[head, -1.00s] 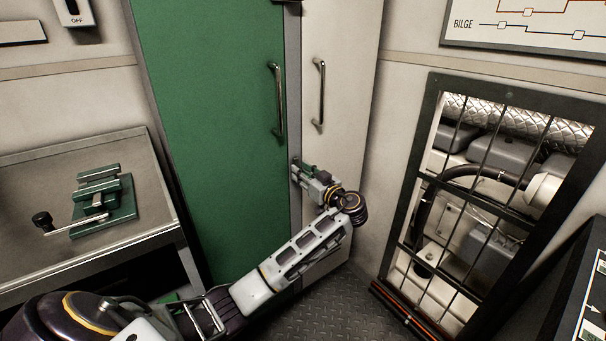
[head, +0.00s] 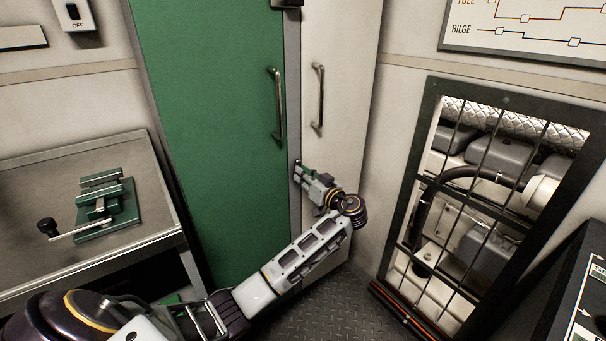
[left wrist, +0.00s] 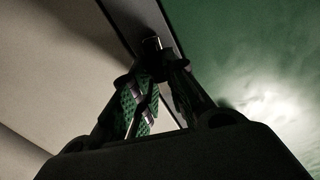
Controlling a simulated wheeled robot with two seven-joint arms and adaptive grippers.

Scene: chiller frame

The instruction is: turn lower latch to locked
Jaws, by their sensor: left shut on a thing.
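The lower latch is at the grey strip between the green door (head: 215,130) and the pale door (head: 345,100), below the door handles. In the head view it is mostly hidden by my left gripper (head: 301,169). In the left wrist view a small dark latch piece (left wrist: 151,44) stands out from the strip, between the fingertips. My left gripper (left wrist: 150,70) is shut on it; its fingers show green pads. I cannot read whether the latch stands locked or open. My right gripper is not in view.
Upright metal handles are on the green door (head: 278,103) and pale door (head: 319,96). A bench (head: 60,165) with a green vise (head: 105,205) stands at left. A barred frame (head: 412,170) covers machinery at right. The checkered floor (head: 330,305) is clear.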

